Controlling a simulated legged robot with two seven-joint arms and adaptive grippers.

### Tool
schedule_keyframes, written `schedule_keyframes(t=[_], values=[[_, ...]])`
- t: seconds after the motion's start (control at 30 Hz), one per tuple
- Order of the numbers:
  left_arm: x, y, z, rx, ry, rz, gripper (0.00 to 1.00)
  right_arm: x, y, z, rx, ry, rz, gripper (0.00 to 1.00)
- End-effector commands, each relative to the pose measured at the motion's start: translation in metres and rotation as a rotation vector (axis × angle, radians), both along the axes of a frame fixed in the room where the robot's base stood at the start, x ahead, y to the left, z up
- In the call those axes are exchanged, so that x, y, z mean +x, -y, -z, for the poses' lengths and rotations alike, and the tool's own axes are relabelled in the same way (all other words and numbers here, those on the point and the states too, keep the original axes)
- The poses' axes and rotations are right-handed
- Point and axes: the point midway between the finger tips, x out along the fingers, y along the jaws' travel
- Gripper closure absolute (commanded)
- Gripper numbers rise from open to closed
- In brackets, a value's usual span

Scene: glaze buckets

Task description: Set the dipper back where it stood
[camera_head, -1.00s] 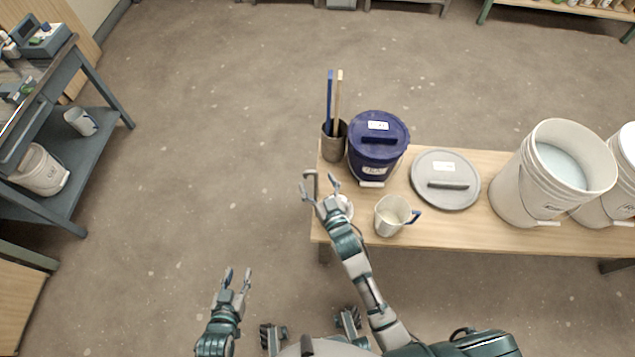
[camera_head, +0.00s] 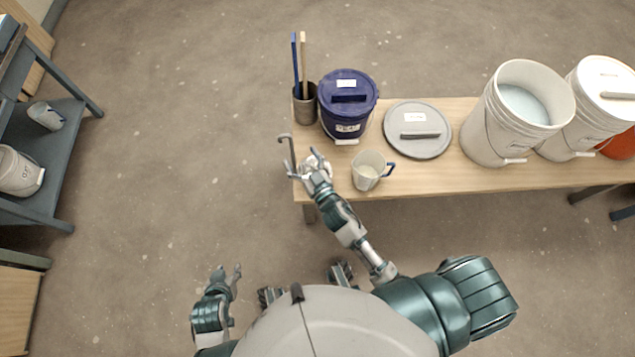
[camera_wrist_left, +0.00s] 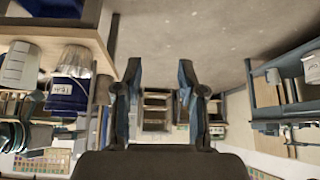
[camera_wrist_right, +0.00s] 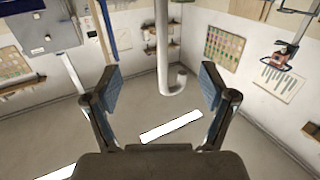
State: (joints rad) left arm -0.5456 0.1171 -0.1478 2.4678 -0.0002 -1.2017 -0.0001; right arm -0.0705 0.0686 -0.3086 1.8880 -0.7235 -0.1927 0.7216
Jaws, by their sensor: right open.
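The dipper (camera_head: 284,139), with a thin grey hooked handle, stands at the left end of the table. My right gripper (camera_head: 304,164) is open beside the handle, over the table's left end. A small white round piece (camera_head: 318,166) is partly hidden behind it; I cannot tell whether it belongs to the dipper. My left gripper (camera_head: 230,274) is open and empty, low and away from the table; its spread fingers (camera_wrist_left: 159,85) show in the left wrist view.
On the wooden table (camera_head: 455,183) are a white jug (camera_head: 366,172), a lidded blue bucket (camera_head: 345,110), a holder with sticks (camera_head: 305,107), a grey lid (camera_head: 417,132) and an open white bucket (camera_head: 500,125). Floor left of the table is clear.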

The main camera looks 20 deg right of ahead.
Motion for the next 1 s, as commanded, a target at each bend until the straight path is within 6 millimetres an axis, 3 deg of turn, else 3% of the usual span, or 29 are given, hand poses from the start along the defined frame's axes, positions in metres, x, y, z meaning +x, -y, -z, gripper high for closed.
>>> schedule_keyframes(t=[1.0], values=[[-0.020, -0.008, 0.003, 0.025, -0.105, -0.008, 0.60, -0.077, 0.015, -0.002, 0.002, -0.002, 0.001, 0.17]])
